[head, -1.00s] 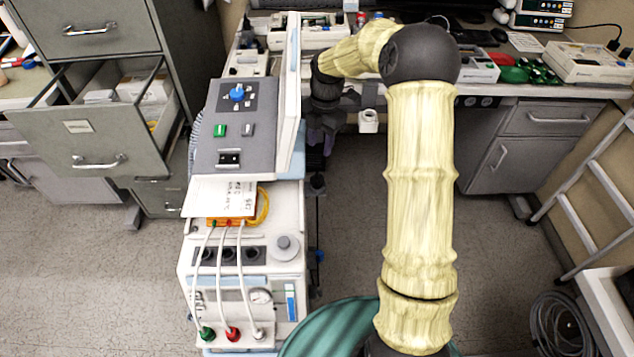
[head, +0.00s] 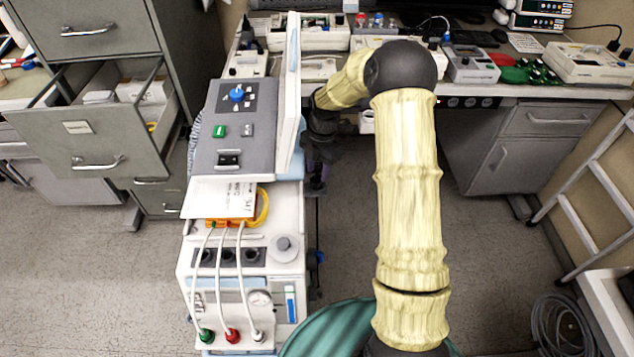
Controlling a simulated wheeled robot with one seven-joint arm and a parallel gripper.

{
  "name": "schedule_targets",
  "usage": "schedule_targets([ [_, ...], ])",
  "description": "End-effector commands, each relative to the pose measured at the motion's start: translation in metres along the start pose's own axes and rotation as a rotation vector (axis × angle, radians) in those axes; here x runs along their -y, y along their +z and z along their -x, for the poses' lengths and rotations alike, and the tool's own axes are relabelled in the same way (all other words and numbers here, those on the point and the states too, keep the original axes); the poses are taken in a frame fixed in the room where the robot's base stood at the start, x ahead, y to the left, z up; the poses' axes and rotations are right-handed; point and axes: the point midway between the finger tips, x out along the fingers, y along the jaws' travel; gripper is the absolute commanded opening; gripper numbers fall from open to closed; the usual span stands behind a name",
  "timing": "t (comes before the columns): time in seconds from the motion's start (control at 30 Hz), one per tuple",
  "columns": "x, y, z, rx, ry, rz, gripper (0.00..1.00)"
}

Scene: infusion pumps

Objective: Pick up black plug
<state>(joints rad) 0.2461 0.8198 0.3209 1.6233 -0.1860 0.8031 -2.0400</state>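A small black plug (head: 613,46) stands on top of the white device (head: 592,62) at the far right of the bench, with a black cord running from it. Another small dark plug-like piece (head: 433,43) sits near the bench's middle, by a pale cord. I cannot tell which one the task names. My arm reaches forward and bends left. My gripper (head: 318,172) hangs low behind the medical machine's upright screen, in front of the bench. It is dark, small and partly hidden, so its fingers cannot be made out. It is well apart from both plugs.
The medical machine (head: 245,165) with its upright screen (head: 290,95) stands close left of my gripper. An open drawer (head: 85,135) juts from the cabinet at left. A ladder (head: 590,195) and coiled cable (head: 562,325) are at right.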

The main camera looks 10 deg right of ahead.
Motion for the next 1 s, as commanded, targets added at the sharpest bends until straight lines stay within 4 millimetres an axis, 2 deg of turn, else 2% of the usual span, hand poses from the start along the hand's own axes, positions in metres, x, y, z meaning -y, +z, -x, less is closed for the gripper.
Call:
schedule_targets([
  [0.1,0.001,-0.001,-0.019,-0.002,-0.003,0.001,0.38],
  [0.2,0.001,-0.001,-0.028,0.000,-0.001,0.001,0.38],
  [0.73,0.001,0.000,-0.029,0.001,0.000,0.000,0.38],
  [0.77,0.001,0.000,-0.029,0.001,0.000,0.000,0.36],
  [0.93,0.001,0.000,-0.029,0.001,0.000,0.000,0.03],
  [1.0,0.001,0.000,-0.029,0.001,0.000,0.000,0.00],
])
